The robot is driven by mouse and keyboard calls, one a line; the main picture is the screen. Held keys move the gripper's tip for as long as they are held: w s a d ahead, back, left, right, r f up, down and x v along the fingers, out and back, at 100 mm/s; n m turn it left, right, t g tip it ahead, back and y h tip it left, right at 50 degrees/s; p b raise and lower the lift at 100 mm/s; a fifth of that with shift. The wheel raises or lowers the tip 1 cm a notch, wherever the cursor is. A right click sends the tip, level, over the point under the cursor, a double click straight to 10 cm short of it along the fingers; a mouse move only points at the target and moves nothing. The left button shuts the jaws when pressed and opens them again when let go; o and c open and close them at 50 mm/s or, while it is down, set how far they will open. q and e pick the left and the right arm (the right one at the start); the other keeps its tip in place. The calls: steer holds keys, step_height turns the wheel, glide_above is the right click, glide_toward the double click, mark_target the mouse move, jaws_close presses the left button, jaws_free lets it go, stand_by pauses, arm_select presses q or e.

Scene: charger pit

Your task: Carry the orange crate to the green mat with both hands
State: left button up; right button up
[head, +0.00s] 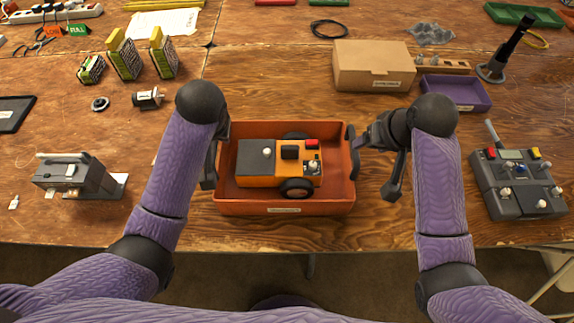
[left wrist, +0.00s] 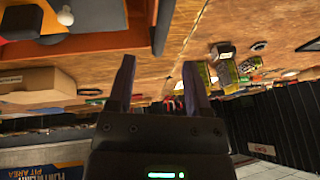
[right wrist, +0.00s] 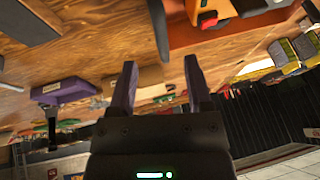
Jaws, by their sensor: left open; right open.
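The orange crate (head: 285,208) sits on the wooden table, with dark bars that look like handles at its left and right ends. An orange and grey wheeled robot (head: 270,180) lies in it. My left gripper (head: 209,167) is open beside the crate's left wall; its fingers partly hide each other. My right gripper (head: 378,165) is open, a little right of the right wall. In the left wrist view the crate (left wrist: 161,25) is above the fingers; in the right wrist view the crate (right wrist: 177,35) is above and right of them. Neither jaw holds anything. I see no green mat.
A grey control box (head: 518,185) stands at the right and a grey device (head: 72,175) at the left. A cardboard box (head: 373,68) and a purple tray (head: 456,92) lie behind the crate. A green tray (head: 515,14) is at the far right. Bare table lies behind the crate.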

mark_target(215, 144)
arm_select(q)
steer(key=shift+w+r, duration=0.15)
steer(key=shift+r, duration=0.05)
arm_select(e)
steer(key=shift+w+r, duration=0.15)
steer(key=shift+r, duration=0.05)
arm_select(q)
steer(key=x, duration=1)
arm_select(e)
steer(key=x, duration=1)
arm_select(q)
steer(key=shift+c, duration=0.3)
arm_select(e)
steer(key=shift+c, duration=0.3)
arm_select(q)
jaws_close()
arm_select(e)
jaws_close()
arm_select(q)
steer(key=shift+a, duration=0.1)
arm_select(e)
steer(key=shift+r, duration=0.1)
